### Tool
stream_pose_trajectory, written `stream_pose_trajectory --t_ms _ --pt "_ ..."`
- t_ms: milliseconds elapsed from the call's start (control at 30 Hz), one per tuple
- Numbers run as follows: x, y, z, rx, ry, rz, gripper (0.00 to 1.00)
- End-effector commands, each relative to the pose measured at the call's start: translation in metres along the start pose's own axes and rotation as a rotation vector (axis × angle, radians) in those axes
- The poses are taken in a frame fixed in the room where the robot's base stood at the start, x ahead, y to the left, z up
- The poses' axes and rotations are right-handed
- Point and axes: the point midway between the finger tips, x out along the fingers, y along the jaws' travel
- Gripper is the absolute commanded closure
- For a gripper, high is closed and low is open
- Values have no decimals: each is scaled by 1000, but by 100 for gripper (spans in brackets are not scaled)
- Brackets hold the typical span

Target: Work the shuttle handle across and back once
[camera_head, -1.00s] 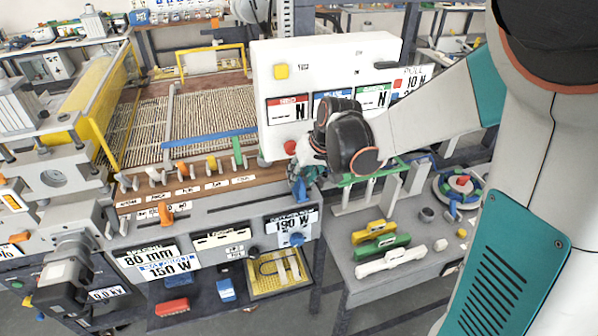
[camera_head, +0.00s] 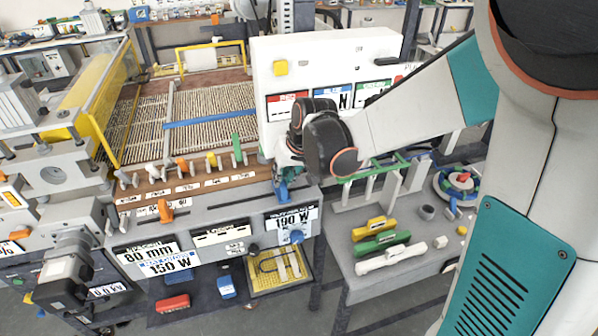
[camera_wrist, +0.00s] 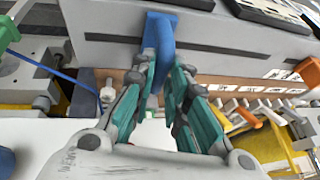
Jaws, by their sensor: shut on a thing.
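A blue handle (camera_head: 281,190), apparently the shuttle handle, stands at the right end of the grey front panel. It also shows in the wrist view (camera_wrist: 160,32), upright between the fingers. My gripper (camera_wrist: 164,66) is shut on it with its green-padded fingers on both sides. In the head view my gripper is mostly hidden behind the dark wrist. A blue bar (camera_head: 210,119) lies across the ribbed mesh bed (camera_head: 200,102) behind the panel.
A row of small coloured levers (camera_head: 182,167) lines the brown strip left of my gripper. The white control box (camera_head: 282,48) stands close behind my wrist. A grey side table (camera_head: 345,235) on the right holds yellow, green and white pieces.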

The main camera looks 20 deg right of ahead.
Motion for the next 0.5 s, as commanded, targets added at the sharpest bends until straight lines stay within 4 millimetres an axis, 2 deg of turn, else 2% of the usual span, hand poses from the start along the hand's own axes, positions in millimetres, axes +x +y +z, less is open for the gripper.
stream_pose_trajectory --t_ms 33,200,500 --pt "4 -18 2 -8 -2 -5 100" --pt "13 -71 6 -9 -2 -6 100" --pt "27 -146 11 -5 -2 -4 100"
